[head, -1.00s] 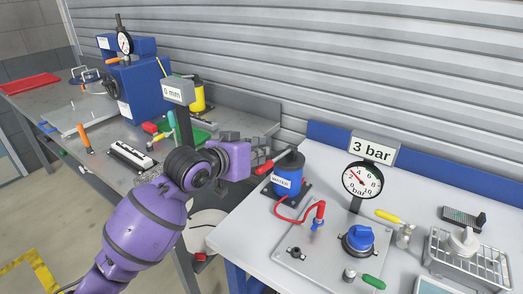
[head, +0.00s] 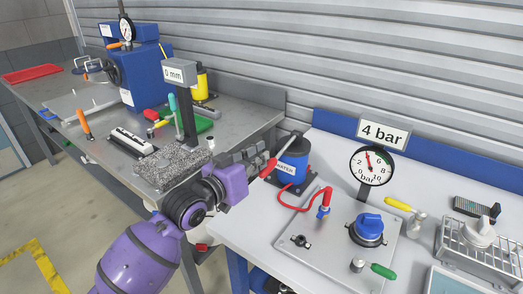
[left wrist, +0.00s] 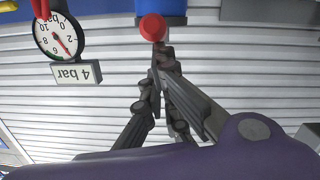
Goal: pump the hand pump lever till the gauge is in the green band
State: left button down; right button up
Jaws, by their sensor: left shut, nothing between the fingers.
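The hand pump is a blue cylinder (head: 293,160) marked WATER on the right bench. Its lever, with a red grip (head: 268,169), slopes down to the left from the pump top. In the left wrist view the round red grip end (left wrist: 152,27) faces me. My left gripper (head: 258,152) is shut and empty, its fingertips close by the grip; in the left wrist view the gripper (left wrist: 160,55) is just below it. I cannot tell whether they touch. The gauge (head: 372,165) stands under a sign (head: 382,133) reading 4 bar. My right gripper is out of view.
A red hose (head: 304,192) joins the pump to a plate (head: 333,237) with a blue knob (head: 369,226). A wire rack (head: 478,248) stands at the right. A post with a 0 mm sign (head: 180,72) stands behind my left arm on the left bench.

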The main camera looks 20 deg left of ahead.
pick_arm(q)
jog(key=shift+s+f, duration=0.1)
jog(key=shift+f, duration=0.85)
jog(key=shift+s+f, duration=0.1)
jog(key=shift+f, duration=0.05)
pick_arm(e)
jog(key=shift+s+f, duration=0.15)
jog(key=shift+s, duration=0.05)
pick_arm(q)
notch_tip(320, 180, up, 5)
jog(key=p, duration=0.3)
jog(key=b+v, duration=0.1)
jog(key=v, duration=0.9)
jog(key=shift+s+a+f, duration=0.25)
jog(key=shift+a+f, duration=0.2)
jog(key=shift+a, duration=0.05)
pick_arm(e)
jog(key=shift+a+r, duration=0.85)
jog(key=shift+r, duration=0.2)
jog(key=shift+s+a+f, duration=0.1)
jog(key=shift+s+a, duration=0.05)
